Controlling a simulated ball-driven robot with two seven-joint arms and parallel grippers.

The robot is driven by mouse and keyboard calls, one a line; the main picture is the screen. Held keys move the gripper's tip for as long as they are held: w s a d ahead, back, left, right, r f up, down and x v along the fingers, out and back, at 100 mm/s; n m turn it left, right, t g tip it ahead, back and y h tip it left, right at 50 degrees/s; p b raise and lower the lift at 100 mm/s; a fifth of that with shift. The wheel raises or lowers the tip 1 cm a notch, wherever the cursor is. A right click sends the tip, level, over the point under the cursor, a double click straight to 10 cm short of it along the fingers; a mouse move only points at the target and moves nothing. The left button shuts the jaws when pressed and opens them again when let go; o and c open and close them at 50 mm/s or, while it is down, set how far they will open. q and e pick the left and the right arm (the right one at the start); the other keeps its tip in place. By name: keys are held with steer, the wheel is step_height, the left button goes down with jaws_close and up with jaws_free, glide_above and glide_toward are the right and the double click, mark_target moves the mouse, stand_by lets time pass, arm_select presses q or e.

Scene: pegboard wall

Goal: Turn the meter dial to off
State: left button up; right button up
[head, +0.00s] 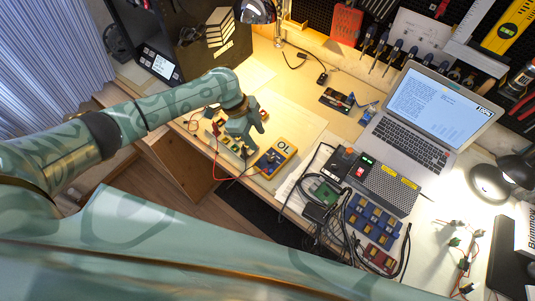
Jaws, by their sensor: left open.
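The meter (274,159) is a yellow-edged handheld unit with a dark face, lying on the workbench near its front edge. Its display reads OL. Its dial is too small to tell which position it points to. My left gripper (247,137) is just left of the meter, above the bench and apart from the dial as far as I can see. It is open and seen from above, and its fingertips are partly hidden by its own body. My right gripper is out of view.
A small yellow-and-dark board (236,146) lies beneath my left gripper, with a red lead (216,160) looping near it. A laptop (429,119), a grey power supply (372,180) and blue terminal blocks (372,217) stand to the right. Black cables bunch right of the meter.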

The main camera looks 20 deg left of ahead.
mark_target(270, 158)
arm_select(q)
steer(key=b+x, duration=0.2)
steer(key=x, duration=0.8)
steer(key=shift+s+d+b, duration=0.1)
steer(key=shift+b, duration=0.2)
steer(key=shift+r, duration=0.1)
jaws_close()
